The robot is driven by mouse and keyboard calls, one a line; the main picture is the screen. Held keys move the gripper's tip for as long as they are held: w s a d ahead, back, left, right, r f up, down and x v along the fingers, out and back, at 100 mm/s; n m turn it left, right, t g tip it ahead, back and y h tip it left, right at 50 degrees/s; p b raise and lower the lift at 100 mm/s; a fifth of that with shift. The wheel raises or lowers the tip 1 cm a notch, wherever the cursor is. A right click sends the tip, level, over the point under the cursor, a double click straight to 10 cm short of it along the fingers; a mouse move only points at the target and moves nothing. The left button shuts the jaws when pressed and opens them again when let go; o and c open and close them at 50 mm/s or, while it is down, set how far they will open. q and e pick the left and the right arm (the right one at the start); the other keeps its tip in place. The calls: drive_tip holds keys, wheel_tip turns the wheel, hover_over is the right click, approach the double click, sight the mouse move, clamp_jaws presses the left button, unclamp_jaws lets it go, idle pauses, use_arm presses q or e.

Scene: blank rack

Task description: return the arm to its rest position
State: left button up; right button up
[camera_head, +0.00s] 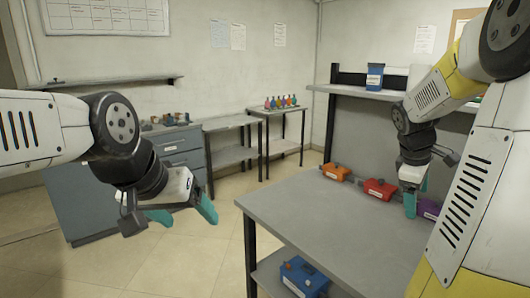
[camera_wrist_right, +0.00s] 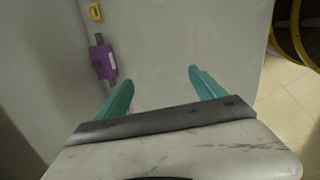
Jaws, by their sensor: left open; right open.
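My left gripper (camera_head: 185,213) hangs at the left in the head view, its teal fingers apart and empty, in front of the grey-blue cabinet and above the floor. My right gripper (camera_head: 416,196) is over the grey table (camera_head: 312,216), pointing down, close to the purple block (camera_head: 429,208) in that view. In the right wrist view my right gripper (camera_wrist_right: 160,78) shows its two teal fingers wide apart with nothing between them. The purple block (camera_wrist_right: 103,60) lies beyond the left finger there, apart from it.
An orange block (camera_head: 336,172) and a red block (camera_head: 379,188) sit along the table's back. A raised shelf (camera_head: 350,90) holds a blue container (camera_head: 375,76). A blue box (camera_head: 303,276) is on the lower shelf. The table's front left is clear.

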drive_tip(key=s+a+r+m+t+y, duration=0.1)
drive_tip(key=s+a, duration=0.3)
drive_tip(key=a, duration=0.4)
drive_tip(key=s+a+r+m+t+y, duration=0.1)
drive_tip(key=s+a+r+m+y, duration=0.1)
drive_tip(key=a, duration=0.6)
drive_tip(key=s+a+r+m+t+y, duration=0.1)
drive_tip(key=s+a+r+m+y, duration=0.1)
drive_tip(key=s+a, duration=0.5)
drive_tip(key=a+m+y, duration=0.1)
drive_tip(key=m, duration=0.1)
drive_tip(key=shift+s+a+m+t, duration=0.4)
